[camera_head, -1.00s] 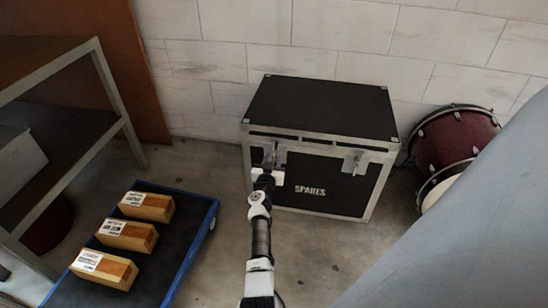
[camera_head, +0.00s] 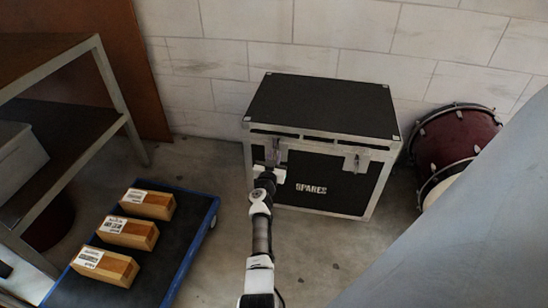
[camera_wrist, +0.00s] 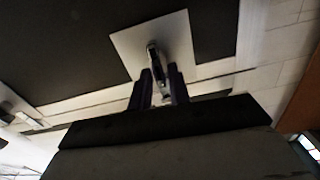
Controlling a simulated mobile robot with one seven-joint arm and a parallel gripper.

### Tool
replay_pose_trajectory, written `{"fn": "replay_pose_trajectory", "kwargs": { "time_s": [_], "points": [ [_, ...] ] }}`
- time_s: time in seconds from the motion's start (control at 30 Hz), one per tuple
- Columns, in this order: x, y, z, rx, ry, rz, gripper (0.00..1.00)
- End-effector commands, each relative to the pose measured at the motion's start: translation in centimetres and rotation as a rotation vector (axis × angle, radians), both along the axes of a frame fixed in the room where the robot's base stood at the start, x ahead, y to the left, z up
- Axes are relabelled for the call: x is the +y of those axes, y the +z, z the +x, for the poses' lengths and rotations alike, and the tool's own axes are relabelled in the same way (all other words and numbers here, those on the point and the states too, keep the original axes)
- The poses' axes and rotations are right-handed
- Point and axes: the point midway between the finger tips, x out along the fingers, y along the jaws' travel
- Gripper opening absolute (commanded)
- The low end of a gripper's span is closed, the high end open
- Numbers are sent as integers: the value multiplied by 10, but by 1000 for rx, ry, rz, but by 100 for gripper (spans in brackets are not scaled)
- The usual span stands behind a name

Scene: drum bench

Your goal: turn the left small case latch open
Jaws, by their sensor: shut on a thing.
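The black case (camera_head: 322,108) marked SPARES stands on the floor against the wall, its lid down. The left latch (camera_wrist: 152,55) is a small metal turn piece on a pale square plate (camera_wrist: 175,40) in the wrist view. My gripper (camera_wrist: 163,88) is at this latch, its two dark fingers shut on the turn piece. In the head view my gripper (camera_head: 270,168) is at the left of the case front and covers most of the left latch. The right latch (camera_head: 356,160) shows on its plate at the right of the front.
A blue-edged trolley (camera_head: 190,245) with wooden blocks (camera_head: 128,232) stands at the left front. A metal shelf (camera_head: 75,130) is at the far left. Red drums (camera_head: 455,137) stand right of the case. Bare floor lies in front of the case.

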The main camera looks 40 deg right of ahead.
Motion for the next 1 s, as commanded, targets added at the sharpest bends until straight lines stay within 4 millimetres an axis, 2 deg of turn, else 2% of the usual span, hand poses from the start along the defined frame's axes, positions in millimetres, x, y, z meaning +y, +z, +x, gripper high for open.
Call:
{"fn": "replay_pose_trajectory", "kwargs": {
  "time_s": [0.27,1.0],
  "points": [
    [-1,-1,-1,-145,2,125,0],
    [-6,-7,-7,-681,2,581,0]
  ]
}}
